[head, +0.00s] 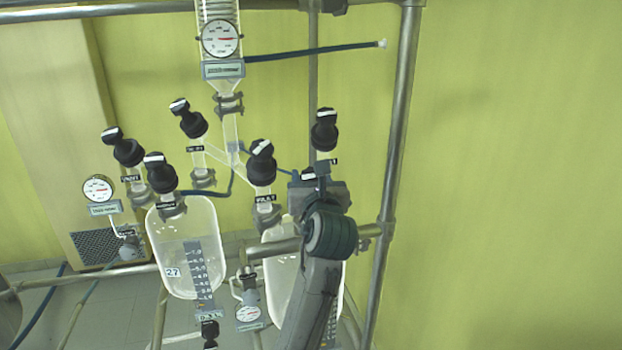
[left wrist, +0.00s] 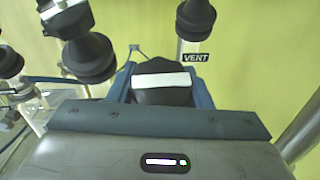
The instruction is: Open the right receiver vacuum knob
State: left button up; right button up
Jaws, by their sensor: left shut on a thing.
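My left gripper (head: 309,181) is at the top of the right glass receiver (head: 281,262), in the head view. It is shut on a black knob (head: 308,173) with a white bar. In the left wrist view the same knob (left wrist: 163,90) sits between the two blue-grey fingers, its white bar running roughly across the picture, slightly tilted. Its label is hidden, so I cannot read which knob it is. Just behind it stands the black vent knob (head: 324,131); its VENT label (left wrist: 195,61) shows in the left wrist view. My right gripper is not in view.
Another black knob (head: 262,163) stands close to the left of my gripper. The left receiver (head: 186,245) carries several similar knobs. A steel post (head: 398,130) rises to the right. A gauge (head: 221,39) hangs above. Beyond the post is bare wall.

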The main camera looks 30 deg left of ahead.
pick_arm(q)
jog(key=shift+n+y, duration=0.3)
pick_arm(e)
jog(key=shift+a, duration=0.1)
pick_arm(q)
jog(key=n+g+y, duration=0.1)
jog(key=n+g, duration=0.1)
jog(key=shift+n+g+y, duration=0.3)
jog(key=shift+y, duration=0.1)
jog(key=n+g+y, duration=0.1)
jog(key=n+g, duration=0.2)
jog(key=n+g+y, duration=0.1)
jog(key=n+g, duration=0.1)
jog(key=n, duration=0.1)
jog(key=shift+s+a+g, duration=0.15)
jog(key=shift+s+g, duration=0.05)
jog(key=shift+g, duration=0.2)
jog(key=n+g, duration=0.6)
jog(key=shift+s+f+n+h, duration=0.15)
jog(key=shift+s+n+h, duration=0.15)
jog(key=shift+n, duration=0.1)
jog(key=shift+s+f+n+g+h, duration=0.15)
jog(key=shift+n+g+h, duration=0.65)
jog(key=shift+n+g, duration=0.7)
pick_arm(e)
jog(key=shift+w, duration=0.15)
